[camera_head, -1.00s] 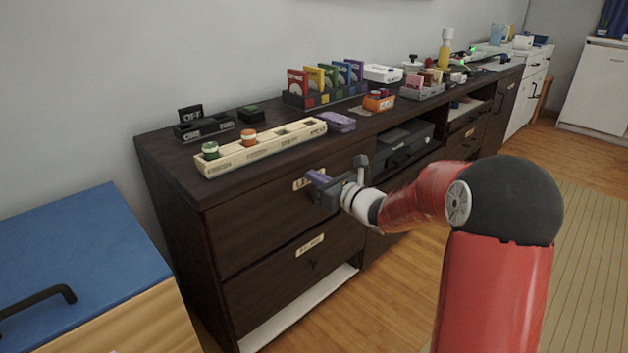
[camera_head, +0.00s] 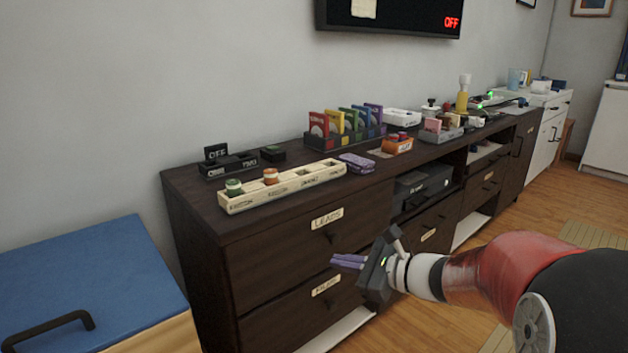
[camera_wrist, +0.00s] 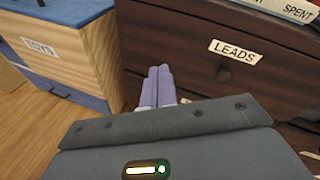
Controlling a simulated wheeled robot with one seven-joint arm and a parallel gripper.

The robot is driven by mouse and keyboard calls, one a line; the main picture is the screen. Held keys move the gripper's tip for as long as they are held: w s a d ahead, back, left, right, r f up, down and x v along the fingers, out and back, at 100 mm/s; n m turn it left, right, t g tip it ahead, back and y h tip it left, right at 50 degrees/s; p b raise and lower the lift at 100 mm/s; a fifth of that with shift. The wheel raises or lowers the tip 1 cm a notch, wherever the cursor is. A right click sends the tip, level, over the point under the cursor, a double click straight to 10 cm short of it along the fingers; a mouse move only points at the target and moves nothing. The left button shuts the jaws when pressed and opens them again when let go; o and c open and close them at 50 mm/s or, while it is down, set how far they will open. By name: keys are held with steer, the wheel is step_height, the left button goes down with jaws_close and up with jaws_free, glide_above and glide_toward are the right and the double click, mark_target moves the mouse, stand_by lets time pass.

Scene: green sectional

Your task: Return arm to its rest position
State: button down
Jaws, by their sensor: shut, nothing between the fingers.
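My gripper (camera_head: 347,261) is in front of the dark dresser (camera_head: 275,233), level with the gap between its upper and lower drawers. Its purple fingers are together and hold nothing. In the wrist view the closed fingers (camera_wrist: 158,87) point toward the floor and the dresser's left end. My red and black arm reaches in from the lower right. The drawer labelled LEADS (camera_head: 327,218) is closed above the gripper, and its label also shows in the wrist view (camera_wrist: 236,51).
A wooden chest labelled TOYS with a blue lid (camera_head: 90,270) stands at the left. The dresser top carries a cream slotted tray (camera_head: 300,181), a purple box (camera_head: 357,162), a disc rack (camera_head: 330,140) and an orange box (camera_head: 398,145). Floor is open at the right.

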steer(key=s+a+f+n+g+h, duration=0.1)
steer(key=s+a+n+g+h, duration=0.15)
steer(key=s+n, duration=0.35)
steer(key=s+a+f+n+g+h, duration=0.1)
steer(key=s+n+g+h, duration=0.15)
steer(key=s+n, duration=0.4)
steer(key=s+d+n+t+h, duration=0.1)
steer(key=s+d+n+h, duration=0.6)
steer(key=s+d+n, duration=0.2)
steer(key=shift+s, duration=1.1)
steer(key=shift+d, duration=0.1)
